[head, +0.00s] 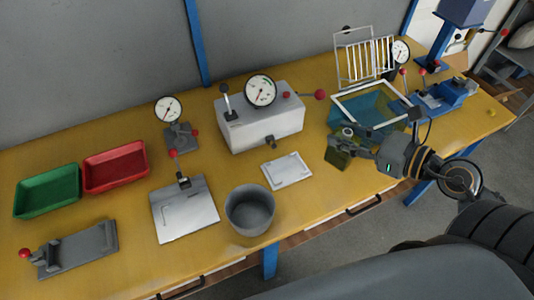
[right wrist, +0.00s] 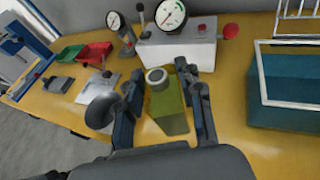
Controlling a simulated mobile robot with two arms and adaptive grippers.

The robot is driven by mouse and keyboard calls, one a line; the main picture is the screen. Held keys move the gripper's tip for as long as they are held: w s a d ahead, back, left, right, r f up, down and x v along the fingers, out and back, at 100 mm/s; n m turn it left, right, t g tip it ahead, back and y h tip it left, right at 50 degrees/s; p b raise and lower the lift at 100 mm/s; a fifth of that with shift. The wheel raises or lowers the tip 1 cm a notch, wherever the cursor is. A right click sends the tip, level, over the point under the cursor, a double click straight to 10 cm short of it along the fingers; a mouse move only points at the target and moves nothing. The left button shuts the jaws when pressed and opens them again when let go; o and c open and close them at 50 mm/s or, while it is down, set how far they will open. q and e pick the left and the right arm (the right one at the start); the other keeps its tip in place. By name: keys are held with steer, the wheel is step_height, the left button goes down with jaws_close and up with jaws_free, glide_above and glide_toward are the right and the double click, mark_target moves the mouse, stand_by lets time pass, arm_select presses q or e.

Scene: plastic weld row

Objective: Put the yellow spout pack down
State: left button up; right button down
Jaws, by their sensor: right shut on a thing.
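The yellow spout pack (head: 336,158) is an olive-yellow block with a pale round cap on top. In the head view it is near the table's front edge, just in front of the blue tank. My right gripper (head: 350,142) reaches in from the right and is shut on it. In the right wrist view, the pack (right wrist: 168,108) stands upright between the two dark fingers of the gripper (right wrist: 165,82), with its cap towards the top. I cannot tell whether its base touches the table. My left gripper is not in view.
A blue tank with a white rim (head: 392,88) and a wire rack (head: 362,58) stand behind the pack. A white plate (head: 287,170), a grey bucket (head: 250,210) and a grey gauge box (head: 262,125) are to its left. Bare yellow tabletop (head: 320,190) shows between plate and pack.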

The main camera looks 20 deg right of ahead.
steer(key=shift+w+d+f, duration=0.25)
steer(key=shift+w+d, duration=0.25)
steer(key=shift+w, duration=0.25)
steer(key=w+d+f, duration=0.1)
steer(key=w+f, duration=0.3)
steer(key=w+f+p, duration=0.1)
steer(key=w+f, duration=0.3)
steer(key=w+d+f, duration=0.1)
steer(key=w+f, duration=0.3)
steer(key=shift+w+d+f, duration=0.2)
steer(key=shift+d+f, duration=0.1)
steer(key=shift+d, duration=0.05)
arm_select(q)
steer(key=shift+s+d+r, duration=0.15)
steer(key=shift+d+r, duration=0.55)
